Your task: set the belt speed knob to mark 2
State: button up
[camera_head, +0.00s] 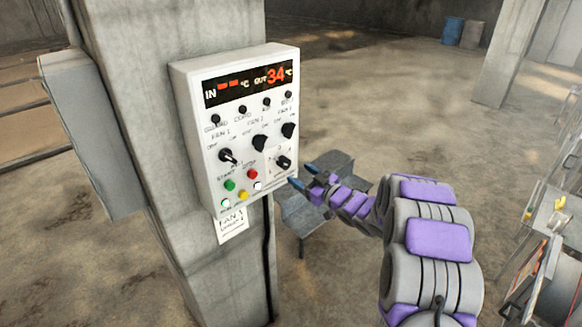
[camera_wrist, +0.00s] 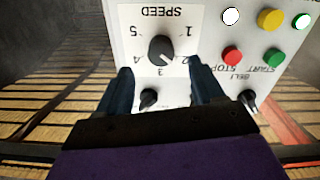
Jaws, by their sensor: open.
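The belt speed knob (camera_head: 284,162) is a black round knob at the lower right of the white control box (camera_head: 186,100). In the wrist view the knob (camera_wrist: 161,48) appears upside down under the word SPEED, ringed by marks 1 to 5. Its white pointer line slants to the lower right in that view, toward the side between marks 3 and 2; the exact setting is hard to tell. My gripper (camera_head: 303,176) is open and empty, just right of and below the knob. In the wrist view its fingers (camera_wrist: 160,72) are spread below the knob, apart from it.
The box hangs on a concrete pillar (camera_head: 125,60). Near the knob are a red stop button (camera_head: 252,174), a green start button (camera_head: 230,185) and several other black knobs. A grey table (camera_head: 330,170) stands behind my gripper.

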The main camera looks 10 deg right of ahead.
aim_at(287, 166)
jog(key=x, duration=0.4)
jog(key=shift+w+a, duration=0.1)
jog(key=shift+a, duration=0.05)
jog(key=shift+w+a+p, duration=0.3)
jog(key=shift+w+a, duration=0.05)
jog(key=shift+w, duration=0.25)
jog(key=c, duration=1)
jog(key=shift+f+n+b, duration=0.15)
jog(key=shift+n+b, duration=0.45)
jog(key=shift+b, duration=0.35)
jog(key=shift+c, duration=0.2)
